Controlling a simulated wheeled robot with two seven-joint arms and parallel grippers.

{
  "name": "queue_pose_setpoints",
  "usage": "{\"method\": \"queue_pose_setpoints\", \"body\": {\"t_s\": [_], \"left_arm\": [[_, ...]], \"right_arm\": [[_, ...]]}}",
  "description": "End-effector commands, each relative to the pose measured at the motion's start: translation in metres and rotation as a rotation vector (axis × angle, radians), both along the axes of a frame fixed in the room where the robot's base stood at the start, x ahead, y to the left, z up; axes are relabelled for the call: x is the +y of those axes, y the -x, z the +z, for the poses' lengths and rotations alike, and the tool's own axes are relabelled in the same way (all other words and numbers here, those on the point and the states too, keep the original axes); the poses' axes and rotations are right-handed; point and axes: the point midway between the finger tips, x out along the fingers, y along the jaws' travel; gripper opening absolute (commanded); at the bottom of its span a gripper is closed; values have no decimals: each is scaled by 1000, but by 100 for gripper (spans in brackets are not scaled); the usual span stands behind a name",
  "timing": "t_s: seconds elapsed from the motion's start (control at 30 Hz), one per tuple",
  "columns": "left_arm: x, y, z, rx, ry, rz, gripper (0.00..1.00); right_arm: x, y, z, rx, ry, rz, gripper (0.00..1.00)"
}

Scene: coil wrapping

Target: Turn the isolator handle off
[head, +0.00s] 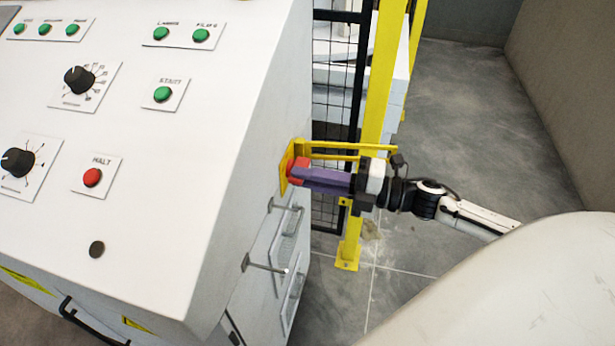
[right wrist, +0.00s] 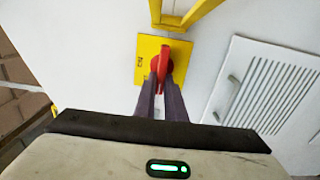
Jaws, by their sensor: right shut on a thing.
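The isolator handle (right wrist: 162,64) is red and sits on a yellow plate (right wrist: 181,62) on the cabinet's side wall. In the right wrist view the handle's grip points down toward my gripper. In the head view the red handle (head: 297,168) shows at the cabinet's right side, partly hidden by my fingers. My right gripper (head: 308,176) has purple-grey fingers and is shut on the handle; its fingertips (right wrist: 161,86) lie on both sides of the grip in the wrist view. My left gripper is not in view.
A yellow guard bar (head: 340,146) runs just above my right gripper, beside a yellow post (head: 376,100) and black mesh fence (head: 335,85). Metal brackets (head: 268,268) and a louvred vent (right wrist: 262,88) are on the cabinet side. Open floor (head: 470,120) lies at right.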

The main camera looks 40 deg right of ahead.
Motion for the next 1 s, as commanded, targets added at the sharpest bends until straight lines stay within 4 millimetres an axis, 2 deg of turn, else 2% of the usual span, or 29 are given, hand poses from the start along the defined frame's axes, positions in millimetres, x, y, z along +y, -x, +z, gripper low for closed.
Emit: {"method": "queue_pose_setpoints", "body": {"t_s": [0.33, 0.37, 0.43, 0.47, 0.77, 1.0], "left_arm": [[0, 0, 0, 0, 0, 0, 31], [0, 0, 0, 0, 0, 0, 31], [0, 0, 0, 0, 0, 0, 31], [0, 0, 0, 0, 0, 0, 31], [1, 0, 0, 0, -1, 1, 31], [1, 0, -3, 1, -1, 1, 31]], "right_arm": [[0, 1, -1, -2, 7, 2, 0], [0, 1, -1, -2, 7, 2, 15], [0, 1, -1, -1, 6, 1, 27], [0, 1, -1, -1, 6, 1, 29], [-1, 1, -1, -1, 4, 0, 29], [-18, 22, -3, 3, 5, -1, 29]]}}
